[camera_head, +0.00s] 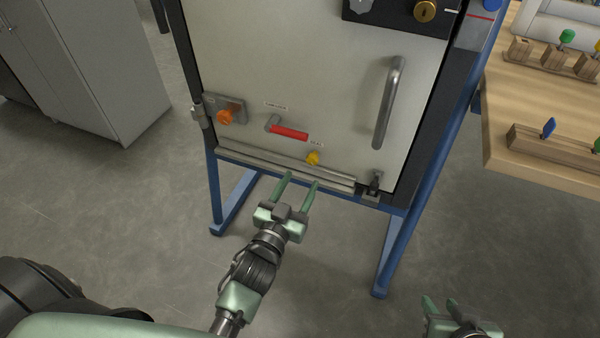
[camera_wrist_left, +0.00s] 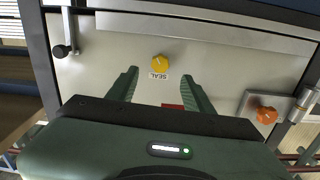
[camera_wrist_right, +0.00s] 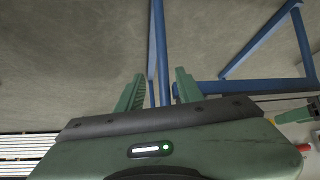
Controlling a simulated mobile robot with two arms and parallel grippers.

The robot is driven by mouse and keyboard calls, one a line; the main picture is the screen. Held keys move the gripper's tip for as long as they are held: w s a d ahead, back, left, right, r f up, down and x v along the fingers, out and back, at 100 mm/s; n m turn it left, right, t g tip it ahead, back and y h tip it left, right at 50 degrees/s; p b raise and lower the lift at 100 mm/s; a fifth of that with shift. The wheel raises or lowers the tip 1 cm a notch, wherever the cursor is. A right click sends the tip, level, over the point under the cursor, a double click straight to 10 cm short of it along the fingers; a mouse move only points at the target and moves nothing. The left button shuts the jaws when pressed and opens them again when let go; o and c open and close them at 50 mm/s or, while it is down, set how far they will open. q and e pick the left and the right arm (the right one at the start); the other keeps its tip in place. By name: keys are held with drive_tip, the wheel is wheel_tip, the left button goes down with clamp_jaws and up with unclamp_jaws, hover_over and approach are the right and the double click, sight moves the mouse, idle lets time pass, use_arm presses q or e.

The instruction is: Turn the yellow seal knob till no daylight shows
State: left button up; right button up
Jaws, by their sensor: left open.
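The yellow seal knob (camera_head: 313,158) is low on the pale door panel (camera_head: 300,60), just above the metal strip (camera_head: 285,167) along its bottom edge. In the left wrist view the knob (camera_wrist_left: 160,63) sits beside a "SEAL" label, beyond the fingertips and roughly between them. My left gripper (camera_head: 303,180) is open and empty, below and a little left of the knob, not touching it. It also shows in the left wrist view (camera_wrist_left: 158,82). My right gripper (camera_head: 440,305) is at the lower right, open and empty over the floor, and shows in the right wrist view (camera_wrist_right: 160,85).
A red-handled lever (camera_head: 289,132), an orange knob (camera_head: 225,117) and a grey door handle (camera_head: 389,102) are on the panel. A black latch (camera_head: 374,184) is at its lower right corner. Blue legs (camera_head: 397,245) hold the frame. A wooden table (camera_head: 500,110) stands at right.

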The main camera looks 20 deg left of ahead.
sight(311, 161)
use_arm(q)
drive_tip(key=w+b, duration=0.1)
drive_tip(key=w, duration=0.6)
drive_tip(key=shift+d, duration=0.1)
drive_tip(key=shift+w, duration=0.35)
drive_tip(key=shift+r, duration=0.1)
use_arm(e)
drive_tip(key=w+a+r+t+y, duration=0.1)
drive_tip(key=w+a+r+t, duration=0.1)
drive_tip(key=w+r+t, duration=0.2)
drive_tip(key=shift+w+a+r, duration=0.15)
drive_tip(key=shift+w+r, duration=0.6)
drive_tip(key=shift+w, duration=0.1)
use_arm(q)
drive_tip(key=shift+c, duration=0.3)
clamp_jaws()
